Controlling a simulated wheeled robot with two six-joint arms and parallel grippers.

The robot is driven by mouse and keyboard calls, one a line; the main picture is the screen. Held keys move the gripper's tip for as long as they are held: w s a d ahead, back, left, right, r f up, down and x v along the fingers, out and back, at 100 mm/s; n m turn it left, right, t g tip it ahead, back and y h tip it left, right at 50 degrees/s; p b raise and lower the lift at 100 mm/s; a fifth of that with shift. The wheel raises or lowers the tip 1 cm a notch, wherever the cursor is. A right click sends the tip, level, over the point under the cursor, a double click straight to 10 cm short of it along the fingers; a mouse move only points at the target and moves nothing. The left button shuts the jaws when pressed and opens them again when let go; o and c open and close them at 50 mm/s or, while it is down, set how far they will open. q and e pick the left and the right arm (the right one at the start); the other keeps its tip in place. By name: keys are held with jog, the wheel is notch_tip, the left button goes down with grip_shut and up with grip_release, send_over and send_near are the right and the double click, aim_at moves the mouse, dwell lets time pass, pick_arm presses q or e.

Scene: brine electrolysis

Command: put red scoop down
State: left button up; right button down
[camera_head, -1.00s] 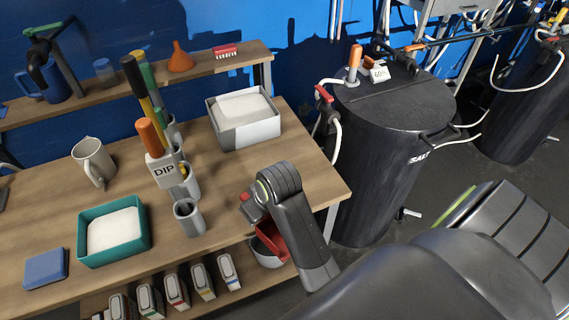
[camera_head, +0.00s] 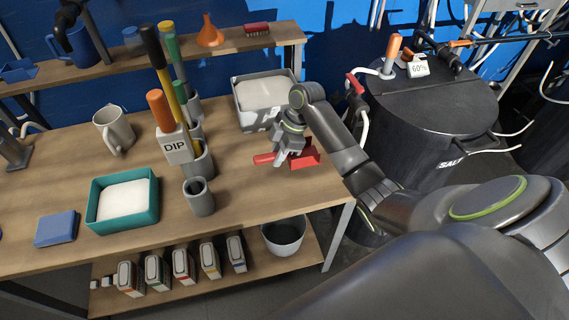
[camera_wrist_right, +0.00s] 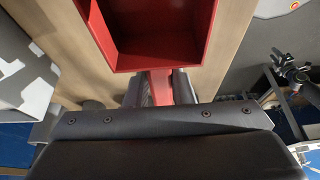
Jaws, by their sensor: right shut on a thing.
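The red scoop (camera_head: 303,156) is at the right end of the wooden table, in front of the grey box. My right gripper (camera_head: 281,160) is shut on its handle, which sticks out to the left of the fingers. In the right wrist view the scoop's open red bowl (camera_wrist_right: 155,35) faces the camera, with its handle between the fingers (camera_wrist_right: 158,88). The scoop is at or just above the tabletop; I cannot tell whether it touches. My left gripper is not in view.
The grey box (camera_head: 264,128) of white powder stands just behind my right gripper. A grey cup (camera_head: 199,197) and the DIP holder (camera_head: 177,147) stand to the left. The tabletop (camera_head: 250,205) in front is clear. A white bucket (camera_head: 284,237) sits on the lower shelf.

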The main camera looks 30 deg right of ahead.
jog(key=shift+f, duration=2.75)
jog(key=c, duration=1.3)
grip_release()
jog(key=shift+f, duration=0.1)
jog(key=shift+o, duration=0.2)
jog(key=b+v, duration=0.1)
jog(key=v, duration=1.1)
